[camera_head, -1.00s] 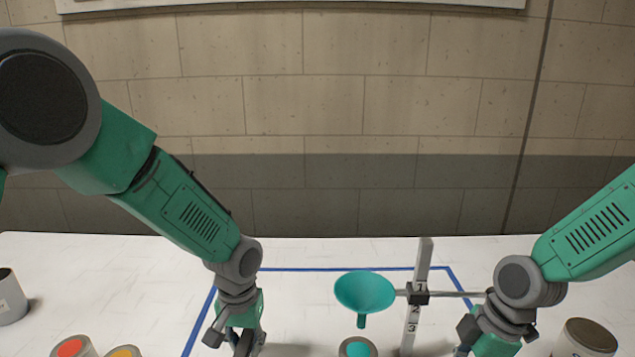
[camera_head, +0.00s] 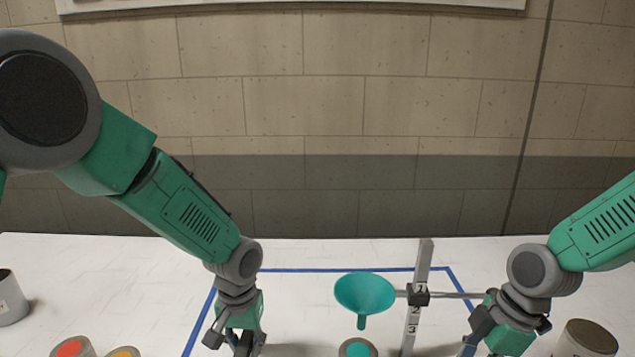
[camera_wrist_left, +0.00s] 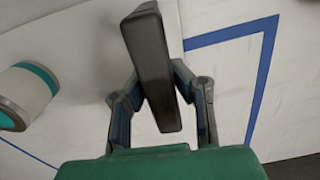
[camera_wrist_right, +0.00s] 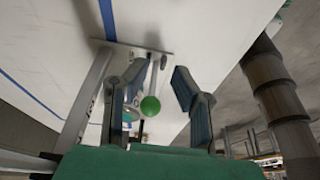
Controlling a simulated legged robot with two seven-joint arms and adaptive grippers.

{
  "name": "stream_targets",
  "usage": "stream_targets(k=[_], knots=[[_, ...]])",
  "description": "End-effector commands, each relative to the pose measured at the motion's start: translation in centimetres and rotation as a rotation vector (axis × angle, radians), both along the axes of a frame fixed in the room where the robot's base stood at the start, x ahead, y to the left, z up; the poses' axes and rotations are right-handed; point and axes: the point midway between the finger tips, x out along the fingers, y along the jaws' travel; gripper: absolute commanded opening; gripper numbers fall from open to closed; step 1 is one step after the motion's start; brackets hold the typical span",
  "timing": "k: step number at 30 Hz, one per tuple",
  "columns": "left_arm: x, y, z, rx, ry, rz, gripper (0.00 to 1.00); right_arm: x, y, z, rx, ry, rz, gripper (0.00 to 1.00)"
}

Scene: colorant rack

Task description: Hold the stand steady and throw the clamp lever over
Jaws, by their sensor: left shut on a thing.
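The stand's numbered grey post (camera_head: 413,318) stands upright right of centre in the head view, with a dark clamp block (camera_head: 418,295) and a side rod carrying a teal funnel (camera_head: 365,293). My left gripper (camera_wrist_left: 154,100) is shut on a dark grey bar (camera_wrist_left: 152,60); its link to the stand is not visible. My right gripper (camera_wrist_right: 158,72) is open, right of the post. In the right wrist view a green ball knob (camera_wrist_right: 150,105), seemingly the clamp lever's end, shows between the spread fingers beside the left one. The post and base plate (camera_wrist_right: 130,46) show behind.
A teal-topped can (camera_head: 358,348) stands below the funnel. Red (camera_head: 70,348) and yellow (camera_head: 124,352) cans are front left, a grey can (camera_head: 10,300) at the left edge, another can (camera_head: 588,338) at right. Blue tape (camera_head: 330,269) outlines the work area; the table behind is clear.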

Motion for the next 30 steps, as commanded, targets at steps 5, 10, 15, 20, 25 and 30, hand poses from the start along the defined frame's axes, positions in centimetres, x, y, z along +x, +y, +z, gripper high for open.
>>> stream_targets(k=[5, 10, 15, 20, 25, 30], knots=[[0.0, 0.0, 0.1, 0.0, -0.002, 0.002, 0.0, 0.0, -1.3, 4.0, 0.002, -0.006, -0.002, 0.23], [0.1, 0.0, 0.1, 0.0, -0.001, 0.001, 0.0, 0.0, -2.2, 7.0, 0.003, -0.004, -0.001, 0.23], [0.1, 0.0, 0.0, -0.001, -0.001, 0.001, 0.0, 0.0, -2.8, 8.8, 0.002, -0.001, -0.001, 0.33], [0.1, 0.0, 0.0, -0.001, -0.001, 0.001, 0.0, -0.1, -2.9, 9.2, 0.001, 0.002, 0.0, 0.47], [0.1, 0.0, 0.0, -0.001, -0.001, 0.001, 0.0, -0.1, -2.1, 9.0, 0.019, 0.011, -0.043, 0.47], [0.1, 0.0, 0.0, -0.001, -0.001, 0.001, 0.0, -0.3, 1.8, 8.3, 0.11, 0.071, -0.273, 0.47]])
